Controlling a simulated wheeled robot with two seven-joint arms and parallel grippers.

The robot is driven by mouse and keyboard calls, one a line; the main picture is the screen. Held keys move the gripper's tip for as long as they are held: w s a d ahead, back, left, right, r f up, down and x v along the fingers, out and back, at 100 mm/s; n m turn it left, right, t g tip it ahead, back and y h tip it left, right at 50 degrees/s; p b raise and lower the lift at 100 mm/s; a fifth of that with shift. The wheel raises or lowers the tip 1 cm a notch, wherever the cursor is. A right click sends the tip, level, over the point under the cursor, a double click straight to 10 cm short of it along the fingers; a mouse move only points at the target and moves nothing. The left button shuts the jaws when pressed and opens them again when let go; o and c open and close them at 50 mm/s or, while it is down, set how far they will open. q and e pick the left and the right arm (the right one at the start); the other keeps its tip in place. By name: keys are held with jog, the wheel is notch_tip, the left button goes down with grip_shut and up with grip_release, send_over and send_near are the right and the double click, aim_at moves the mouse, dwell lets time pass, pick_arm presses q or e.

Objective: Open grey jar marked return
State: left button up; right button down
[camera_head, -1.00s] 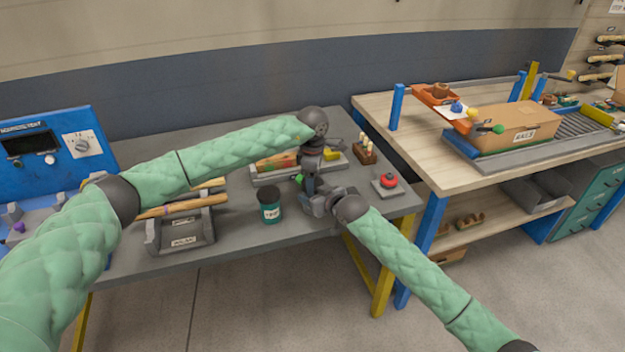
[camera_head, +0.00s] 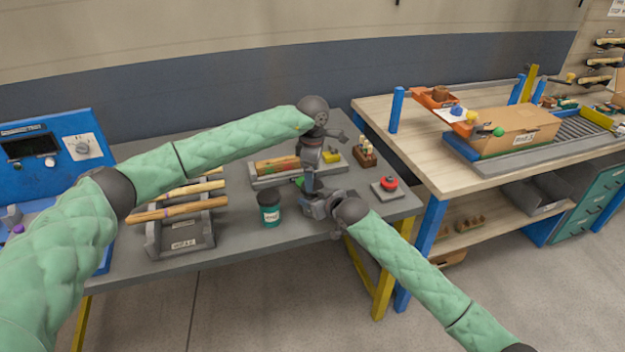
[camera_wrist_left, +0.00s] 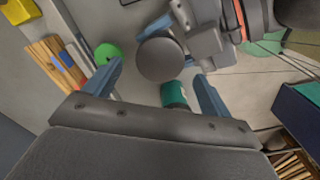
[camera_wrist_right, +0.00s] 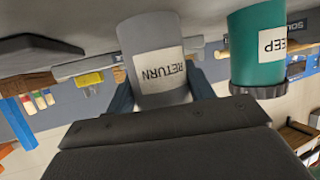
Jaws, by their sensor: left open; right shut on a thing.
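The grey jar (camera_wrist_right: 152,55) with the white RETURN label shows in the right wrist view, upside down in the picture. My right gripper (camera_head: 318,205) is shut on its side. In the left wrist view its round dark grey top (camera_wrist_left: 160,60) lies between the spread fingers of my left gripper (camera_wrist_left: 158,72). My left gripper is open above the jar, pointing down, and I see no clear contact. In the head view my grippers mostly hide this jar. A teal jar (camera_head: 270,208) with a dark lid stands beside it; its label partly reads "EEP" in the right wrist view (camera_wrist_right: 258,45).
A grey rack (camera_head: 183,240) with wooden rods stands left of the jars. Behind lie a tray with wooden pieces (camera_head: 275,167) and a yellow block (camera_head: 332,156). A red button (camera_head: 389,184) is at right. A wooden bench (camera_head: 415,150) stands further right.

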pick_arm(q)
jog(key=shift+r, duration=0.5)
jog(key=shift+c, duration=0.3)
notch_tip(320, 180, up, 3)
jog(key=m, duration=0.3)
jog(key=shift+f, duration=3.9)
jog(key=shift+c, duration=0.4)
jog(key=c, duration=0.9)
jog(key=shift+c, duration=0.2)
